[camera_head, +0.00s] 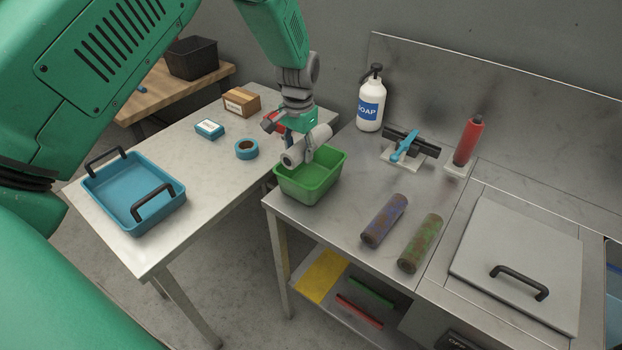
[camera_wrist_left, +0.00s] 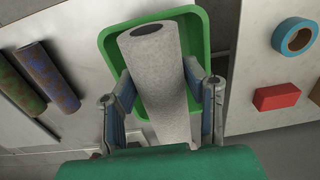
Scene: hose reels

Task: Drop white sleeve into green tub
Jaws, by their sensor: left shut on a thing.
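The white sleeve (camera_head: 296,157) is a pale grey-white cylinder. My left gripper (camera_head: 308,148) is shut on it and holds it above the green tub (camera_head: 312,184), near the tub's back left rim. In the left wrist view the sleeve (camera_wrist_left: 158,75) lies between the two fingers of the gripper (camera_wrist_left: 165,105), with the green tub (camera_wrist_left: 208,42) behind it. The tub stands at the left corner of the metal counter, and its inside looks empty where it shows. I do not see my right gripper.
A blue tray (camera_head: 135,205) with black handles, blue tape (camera_head: 246,149) and a small box (camera_head: 209,129) are on the left table. Two mottled cylinders (camera_head: 384,220) (camera_head: 420,243) lie right of the tub. A soap bottle (camera_head: 370,104) and red cylinder (camera_head: 468,142) stand at the back.

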